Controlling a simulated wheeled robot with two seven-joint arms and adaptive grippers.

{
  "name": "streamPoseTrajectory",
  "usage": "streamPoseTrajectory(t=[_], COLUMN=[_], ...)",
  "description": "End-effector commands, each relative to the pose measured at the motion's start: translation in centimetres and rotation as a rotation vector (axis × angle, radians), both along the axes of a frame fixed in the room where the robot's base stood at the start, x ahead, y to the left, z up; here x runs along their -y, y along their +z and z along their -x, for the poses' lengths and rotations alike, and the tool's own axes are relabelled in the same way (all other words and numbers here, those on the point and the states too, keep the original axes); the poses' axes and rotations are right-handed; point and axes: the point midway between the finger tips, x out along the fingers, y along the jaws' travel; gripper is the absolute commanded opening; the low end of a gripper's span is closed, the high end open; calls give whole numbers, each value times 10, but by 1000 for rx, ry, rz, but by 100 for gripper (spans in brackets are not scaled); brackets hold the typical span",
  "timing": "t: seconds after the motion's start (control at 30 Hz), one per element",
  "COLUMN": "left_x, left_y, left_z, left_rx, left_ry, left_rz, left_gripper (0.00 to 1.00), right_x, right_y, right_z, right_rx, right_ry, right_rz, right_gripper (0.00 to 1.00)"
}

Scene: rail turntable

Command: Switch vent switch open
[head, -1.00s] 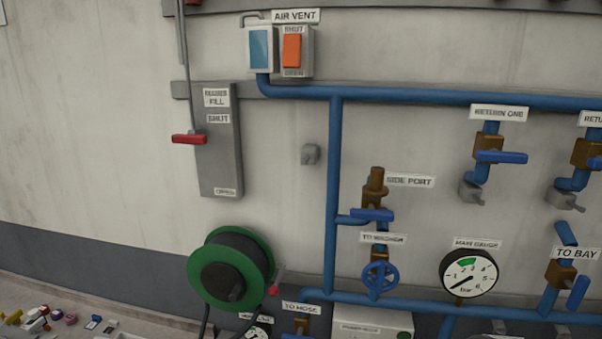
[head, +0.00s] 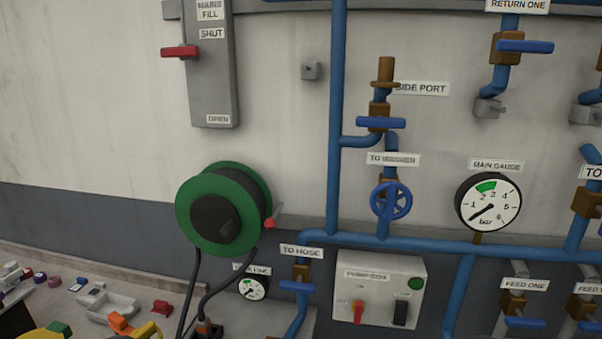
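The air vent switch, with its orange rocker and SHUT and OPEN labels, is above the top edge of the head view now and cannot be seen. The blue vertical pipe (head: 338,110) that joins the vent's pipe still shows in the middle. Neither of my grippers can be made out in the head view.
A grey mains fill panel (head: 212,85) has a red lever (head: 181,52) near SHUT. A green hose reel (head: 224,209), a main gauge (head: 489,203), a pump box (head: 379,292) and several blue-handled valves line the wall. Loose small items lie at the lower left.

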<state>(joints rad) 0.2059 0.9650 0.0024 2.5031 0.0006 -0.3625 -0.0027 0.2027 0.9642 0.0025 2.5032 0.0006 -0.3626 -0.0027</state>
Motion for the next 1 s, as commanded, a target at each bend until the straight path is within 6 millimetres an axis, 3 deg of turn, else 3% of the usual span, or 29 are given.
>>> streamPoseTrajectory(t=[0.1,0.37,0.4,0.47,0.67,0.7,1.0], left_x=[0,1,1,1,1,1,1], left_y=[-9,-8,-8,-8,-9,-9,-9], left_z=[-1,-1,-1,-1,-1,-1,-1], left_rx=[2,3,3,2,2,2,2], left_ry=[-2,-3,-3,-3,-2,-2,-2], left_rz=[0,-1,-1,0,0,0,0], left_gripper=[80,80,78,61,4,0,0], right_x=[0,0,0,0,0,0,0], right_y=[-10,-9,-9,-9,-9,-9,-9], right_z=[0,0,0,0,0,0,0], right_rx=[1,1,1,1,1,1,0], right_ry=[0,0,0,0,0,0,0], right_rz=[0,0,0,0,0,0,0], right_gripper=[57,57,57,57,57,57,57])
